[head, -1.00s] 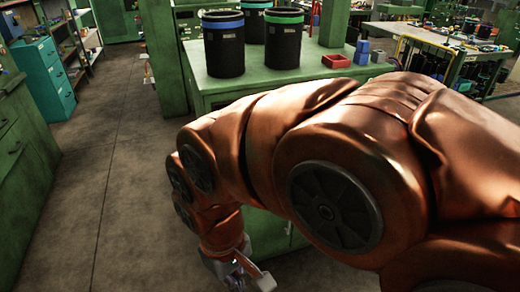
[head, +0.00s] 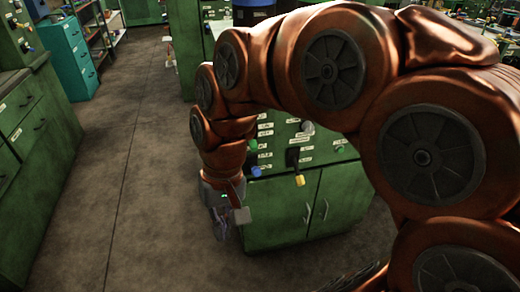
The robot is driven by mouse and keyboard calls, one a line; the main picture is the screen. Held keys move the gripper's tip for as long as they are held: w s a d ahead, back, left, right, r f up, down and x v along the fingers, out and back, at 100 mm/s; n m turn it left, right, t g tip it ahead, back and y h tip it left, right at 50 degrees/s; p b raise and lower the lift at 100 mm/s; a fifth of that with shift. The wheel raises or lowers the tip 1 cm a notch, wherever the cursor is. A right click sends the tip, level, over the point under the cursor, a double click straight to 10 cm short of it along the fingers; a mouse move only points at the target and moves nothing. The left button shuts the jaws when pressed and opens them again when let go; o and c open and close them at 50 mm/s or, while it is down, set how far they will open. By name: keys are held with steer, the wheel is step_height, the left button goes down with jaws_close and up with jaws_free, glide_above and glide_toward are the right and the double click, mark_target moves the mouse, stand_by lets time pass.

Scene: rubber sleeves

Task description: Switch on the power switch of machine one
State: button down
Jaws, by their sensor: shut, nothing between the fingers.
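A green machine front (head: 330,150) stands at the centre, partly hidden behind my arm. It carries small white labels, a green knob (head: 254,146), a blue knob (head: 256,171), a grey knob (head: 308,127), and a black switch (head: 293,156) with a yellow-tipped lever (head: 300,180) hanging below it. I cannot read the labels, nor tell which control is the power switch or which machine is machine one. My gripper (head: 221,228) hangs pointing down, left of the machine's lower cabinet doors. It is shut and empty, and appears clear of the controls.
Green drawers (head: 30,110) line the left side, with a panel of coloured knobs (head: 22,32) above. A teal cabinet (head: 68,55) and shelves (head: 95,30) stand at the back left. The concrete floor (head: 125,190) between is clear. A dark drum (head: 254,12) shows behind my arm.

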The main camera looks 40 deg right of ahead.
steer(key=w+d+r+m+t+y+b, duration=0.1)
steer(key=w+d+m+y+b, duration=0.25)
steer(key=w, duration=0.85)
steer(key=m+t+y+b, duration=0.2)
steer(key=m+t+b, duration=0.25)
steer(key=m, duration=0.55)
glide_above(252, 141)
steer(key=s+a, duration=0.3)
steer(key=s, duration=0.2)
step_height(252, 141, down, 5)
steer(key=d+f+m+t, duration=0.1)
steer(key=d+f+m, duration=0.1)
steer(key=d, duration=0.4)
steer(key=s+d+f+m+t+b, duration=0.1)
steer(key=d+f+m, duration=0.2)
steer(key=d, duration=0.4)
steer(key=shift+d+h, duration=0.2)
steer(key=shift+h, duration=0.15)
steer(key=shift+a+f, duration=0.1)
steer(key=shift+f, duration=0.05)
